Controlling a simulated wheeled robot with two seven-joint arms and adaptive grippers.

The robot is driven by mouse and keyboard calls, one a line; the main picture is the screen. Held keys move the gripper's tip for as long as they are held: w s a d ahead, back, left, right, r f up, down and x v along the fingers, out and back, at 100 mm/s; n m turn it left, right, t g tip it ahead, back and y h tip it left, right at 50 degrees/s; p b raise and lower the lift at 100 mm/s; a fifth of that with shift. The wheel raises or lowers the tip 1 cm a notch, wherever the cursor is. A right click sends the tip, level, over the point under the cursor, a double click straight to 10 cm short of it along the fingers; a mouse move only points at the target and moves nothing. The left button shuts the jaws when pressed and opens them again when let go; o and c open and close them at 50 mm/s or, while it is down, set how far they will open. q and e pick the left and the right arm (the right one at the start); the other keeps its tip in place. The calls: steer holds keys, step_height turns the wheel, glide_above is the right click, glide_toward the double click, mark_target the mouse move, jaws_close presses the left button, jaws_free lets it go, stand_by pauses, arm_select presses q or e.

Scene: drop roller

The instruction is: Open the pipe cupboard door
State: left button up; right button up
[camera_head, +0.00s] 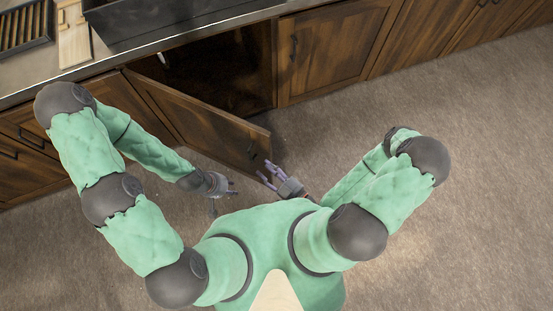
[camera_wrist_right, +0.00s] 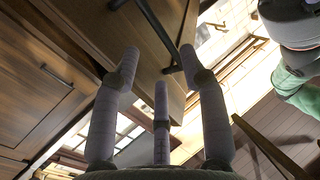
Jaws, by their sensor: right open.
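The cupboard door (camera_head: 205,118) is brown wood, hinged at its left, and stands swung out from the cupboard in the head view. The dark interior (camera_head: 215,72) shows behind it. My right gripper (camera_head: 266,175) is open and empty, just off the door's free edge. In the right wrist view its spread fingers (camera_wrist_right: 165,85) point at the door (camera_wrist_right: 165,50) and its dark bar handle (camera_wrist_right: 157,28), with no clear grip on it. My left gripper (camera_head: 226,196) is lower, in front of the door, with fingers spread and nothing visible between them.
A closed door (camera_head: 335,48) adjoins the opening on the right. Drawers (camera_head: 22,145) lie at the left. The counter (camera_head: 155,45) carries a dark sink or basin and a wooden board (camera_head: 73,35). The carpeted floor (camera_head: 490,160) is clear on the right.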

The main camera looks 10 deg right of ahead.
steer(key=shift+v, duration=1.95)
steer(key=shift+s, duration=0.1)
